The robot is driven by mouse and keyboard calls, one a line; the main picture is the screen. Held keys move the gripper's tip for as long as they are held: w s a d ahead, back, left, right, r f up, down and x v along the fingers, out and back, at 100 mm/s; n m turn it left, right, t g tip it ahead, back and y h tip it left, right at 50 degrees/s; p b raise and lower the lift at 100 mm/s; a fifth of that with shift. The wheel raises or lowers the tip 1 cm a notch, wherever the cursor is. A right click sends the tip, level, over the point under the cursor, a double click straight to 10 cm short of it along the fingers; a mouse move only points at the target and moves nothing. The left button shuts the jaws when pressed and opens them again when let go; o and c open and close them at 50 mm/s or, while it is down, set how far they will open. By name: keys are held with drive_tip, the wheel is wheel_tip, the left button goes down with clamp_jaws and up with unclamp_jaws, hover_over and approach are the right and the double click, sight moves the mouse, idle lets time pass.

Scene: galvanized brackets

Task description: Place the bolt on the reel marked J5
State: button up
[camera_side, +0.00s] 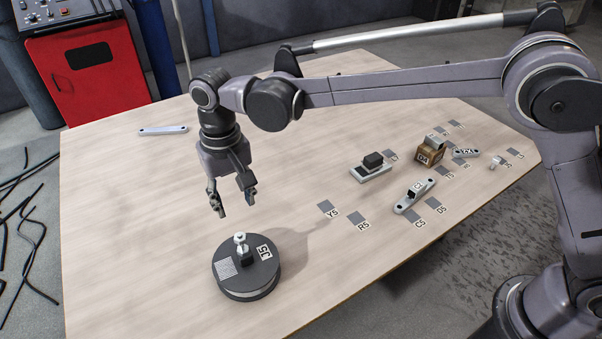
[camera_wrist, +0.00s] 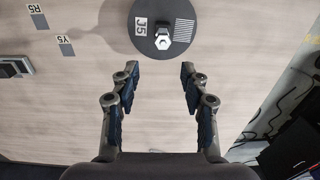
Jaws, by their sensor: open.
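The dark round reel (camera_side: 262,280) lies flat on the table, with a J5 label and a hatched patch on its top. A silver bolt (camera_side: 240,239) stands upright at the reel's middle, by a small black block. In the wrist view the bolt (camera_wrist: 162,42) shows its hex end against the reel (camera_wrist: 143,48). My gripper (camera_side: 235,199) is open and empty, pointing down above the table, a little behind and above the reel. In the wrist view my gripper (camera_wrist: 159,75) has its fingers wide apart, with bare table between them and the bolt beyond the tips.
On the right are a grey plate with a black block (camera_side: 372,165), a long bracket (camera_side: 413,196), a brown box (camera_side: 430,152), a CX bracket (camera_side: 465,153) and a small pale part (camera_side: 495,162). Grey labelled patches lie among them. A flat bar (camera_side: 163,130) lies back left.

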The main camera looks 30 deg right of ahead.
drive_tip(key=s+d+r+t, duration=0.1)
drive_tip(key=d+r, duration=0.2)
drive_tip(key=d, duration=0.3)
drive_tip(key=s+d+r+t+y, duration=0.1)
drive_tip(key=s+d+r, duration=0.15)
drive_tip(key=d, duration=0.45)
drive_tip(key=s+d+r+t, duration=0.1)
drive_tip(key=d+r, duration=0.2)
drive_tip(key=d, duration=0.3)
drive_tip(key=s+d+f+t+h, duration=0.1)
drive_tip(key=s+d+f+t, duration=0.3)
drive_tip(key=s+d, duration=0.7)
drive_tip(key=d, duration=0.4)
drive_tip(key=shift+s, duration=0.4)
